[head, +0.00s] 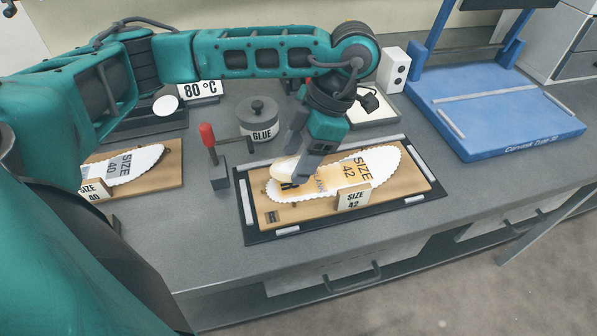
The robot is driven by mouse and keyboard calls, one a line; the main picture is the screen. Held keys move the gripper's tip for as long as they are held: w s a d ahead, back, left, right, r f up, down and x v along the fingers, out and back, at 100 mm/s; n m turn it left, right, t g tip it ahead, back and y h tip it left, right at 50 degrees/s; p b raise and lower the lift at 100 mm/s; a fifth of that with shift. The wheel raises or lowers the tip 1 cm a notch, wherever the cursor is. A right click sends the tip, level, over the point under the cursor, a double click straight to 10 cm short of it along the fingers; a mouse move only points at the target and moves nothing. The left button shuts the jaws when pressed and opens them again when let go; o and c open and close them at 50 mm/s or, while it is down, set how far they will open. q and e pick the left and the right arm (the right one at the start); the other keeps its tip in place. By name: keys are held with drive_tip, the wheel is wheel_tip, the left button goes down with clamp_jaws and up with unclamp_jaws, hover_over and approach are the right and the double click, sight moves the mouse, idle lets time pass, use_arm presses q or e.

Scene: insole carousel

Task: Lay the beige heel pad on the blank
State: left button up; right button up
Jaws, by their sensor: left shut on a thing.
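My left gripper (305,174) reaches down over the left end of the white blank (388,158) marked SIZE 42. It is shut on the beige heel pad (282,170), which shows to the left of the fingers. The pad is at the left end of the blank; I cannot tell whether it touches the surface. The fingers hide part of both. The blank has a jagged edge and lies on a wooden board (411,182) with a SIZE 42 tag (354,198). My right gripper is not in view.
The board sits on a dark tray (259,236). A red-handled clamp (207,136) and a glue pot (259,117) stand left and behind. A SIZE 40 blank (134,163) lies left, an 80 °C sign (199,90) behind, a blue frame (500,118) right. Front counter is clear.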

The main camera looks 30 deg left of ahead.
use_arm(q)
wheel_tip(320, 180, down, 4)
drive_tip(key=shift+f, duration=0.1)
drive_tip(key=shift+f+b, duration=0.15)
drive_tip(key=shift+b, duration=0.15)
drive_tip(key=o, duration=1)
drive_tip(key=shift+d+r, duration=0.1)
drive_tip(key=shift+r, duration=0.3)
drive_tip(key=p+v, duration=0.1)
drive_tip(key=v, duration=1)
drive_tip(key=shift+w+r+p, duration=0.15)
drive_tip(key=shift+r+p, duration=0.1)
drive_tip(key=shift+p, duration=0.1)
